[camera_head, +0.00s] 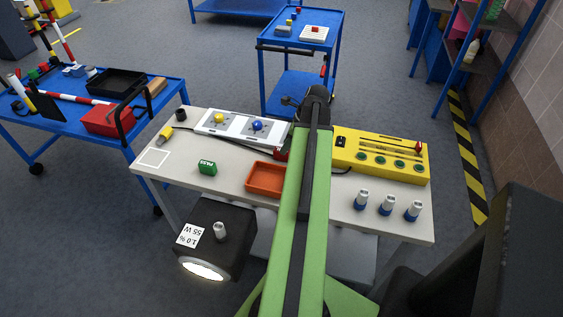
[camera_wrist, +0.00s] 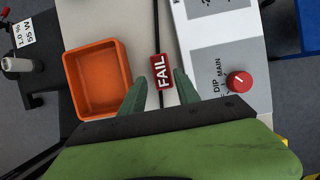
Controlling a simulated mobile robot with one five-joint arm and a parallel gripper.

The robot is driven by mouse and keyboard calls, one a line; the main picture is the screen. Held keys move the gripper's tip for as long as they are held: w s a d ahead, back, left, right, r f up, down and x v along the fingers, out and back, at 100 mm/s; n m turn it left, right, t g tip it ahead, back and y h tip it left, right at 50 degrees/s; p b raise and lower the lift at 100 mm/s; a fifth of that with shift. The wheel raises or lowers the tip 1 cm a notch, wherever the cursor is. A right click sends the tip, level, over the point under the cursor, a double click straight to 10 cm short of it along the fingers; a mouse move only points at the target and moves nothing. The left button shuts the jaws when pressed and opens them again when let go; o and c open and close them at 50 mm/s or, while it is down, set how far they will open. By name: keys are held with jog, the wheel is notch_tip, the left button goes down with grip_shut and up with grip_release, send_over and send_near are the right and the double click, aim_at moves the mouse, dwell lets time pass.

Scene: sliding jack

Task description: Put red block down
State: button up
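The red block (camera_wrist: 161,72), marked FAIL, lies between the two green fingertips of my gripper (camera_wrist: 161,80) in the wrist view. A narrow gap shows on each side of it, so the fingers look open and apart from the block. It appears to be on or just above the white table (camera_wrist: 137,27); I cannot tell which. In the head view the red block (camera_head: 281,154) is a small red patch beside my arm, and my fingers are hidden behind the arm.
An orange tray (camera_wrist: 98,80) stands left of the block in the wrist view. A panel with a red knob (camera_wrist: 239,81) is at right. A black cable (camera_wrist: 156,30) runs by the block.

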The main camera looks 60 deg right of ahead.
jog(key=b+x, duration=0.5)
jog(key=shift+d+f, duration=0.1)
jog(key=shift+d, duration=0.05)
grip_shut()
